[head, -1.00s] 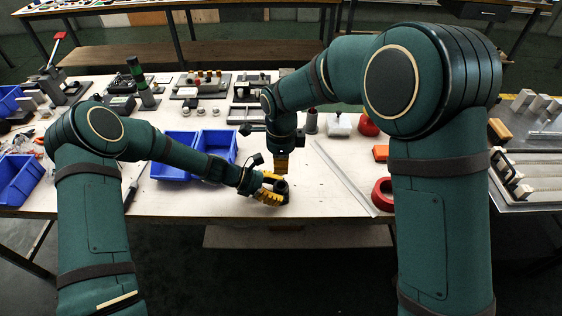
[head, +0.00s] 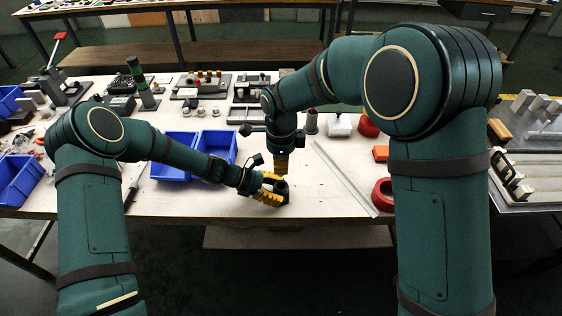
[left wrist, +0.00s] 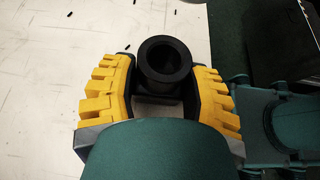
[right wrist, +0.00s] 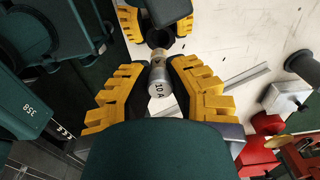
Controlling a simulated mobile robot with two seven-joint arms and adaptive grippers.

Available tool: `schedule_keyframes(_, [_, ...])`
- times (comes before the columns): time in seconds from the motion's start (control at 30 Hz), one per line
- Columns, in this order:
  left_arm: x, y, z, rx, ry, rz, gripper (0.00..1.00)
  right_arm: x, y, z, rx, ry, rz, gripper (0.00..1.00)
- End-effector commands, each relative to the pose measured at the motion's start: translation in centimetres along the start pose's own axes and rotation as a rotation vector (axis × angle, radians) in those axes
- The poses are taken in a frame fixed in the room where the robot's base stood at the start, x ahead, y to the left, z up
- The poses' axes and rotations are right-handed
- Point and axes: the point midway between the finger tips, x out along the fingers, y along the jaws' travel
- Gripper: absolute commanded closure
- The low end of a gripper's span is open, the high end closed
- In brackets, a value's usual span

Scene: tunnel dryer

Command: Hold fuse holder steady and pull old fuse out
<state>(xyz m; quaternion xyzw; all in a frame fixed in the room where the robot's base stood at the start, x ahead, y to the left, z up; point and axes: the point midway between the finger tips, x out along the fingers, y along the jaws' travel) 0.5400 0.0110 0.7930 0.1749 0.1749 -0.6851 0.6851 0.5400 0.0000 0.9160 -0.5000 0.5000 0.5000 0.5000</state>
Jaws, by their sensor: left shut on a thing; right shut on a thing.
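My left gripper (left wrist: 165,100) is shut on the black, tube-shaped fuse holder (left wrist: 165,90), a finger on each side. In the left wrist view its round mouth faces the camera and looks dark inside. In the head view the left gripper (head: 273,190) is low, near the table's front edge, and my right gripper (head: 282,172) points down just above it. My right gripper is shut on the silvery fuse (right wrist: 158,82), marked "10 A", in the right wrist view. The fuse's far end is at the dark holder (right wrist: 160,38); I cannot tell whether any of it is inside.
Blue bins (head: 175,157) stand left of the grippers. A red ring (head: 383,194) and a long metal strip (head: 345,177) lie to the right. Several fixtures and parts fill the back of the white table (head: 200,210). The table front around the grippers is mostly clear.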

Motion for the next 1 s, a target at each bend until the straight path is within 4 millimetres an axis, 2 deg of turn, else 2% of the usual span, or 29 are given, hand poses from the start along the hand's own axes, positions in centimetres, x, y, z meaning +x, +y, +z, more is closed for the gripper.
schedule_keyframes(0.3, [0.0,0.0,0.0,0.000,0.000,0.000,0.82,0.0,0.0,0.0,0.000,0.000,0.000,1.00])
schedule_keyframes(0.33, [0.0,0.0,0.0,0.000,0.000,0.000,0.41,0.0,0.0,0.0,0.000,0.000,0.000,1.00])
schedule_keyframes(0.4, [0.0,0.0,0.0,0.000,0.000,0.000,0.17,0.0,0.0,0.0,0.000,0.000,0.000,1.00])
schedule_keyframes(0.77, [-0.2,0.0,0.0,0.000,0.000,0.001,0.16,0.0,0.0,0.0,0.000,0.000,0.000,1.00])
schedule_keyframes(0.87, [-1.1,0.1,0.0,0.001,0.001,0.003,0.16,0.0,0.0,0.0,0.000,0.000,0.000,1.00])
schedule_keyframes(1.0, [-3.5,0.1,0.0,0.001,0.002,0.004,0.16,0.0,0.0,0.0,0.000,0.000,0.000,1.00])
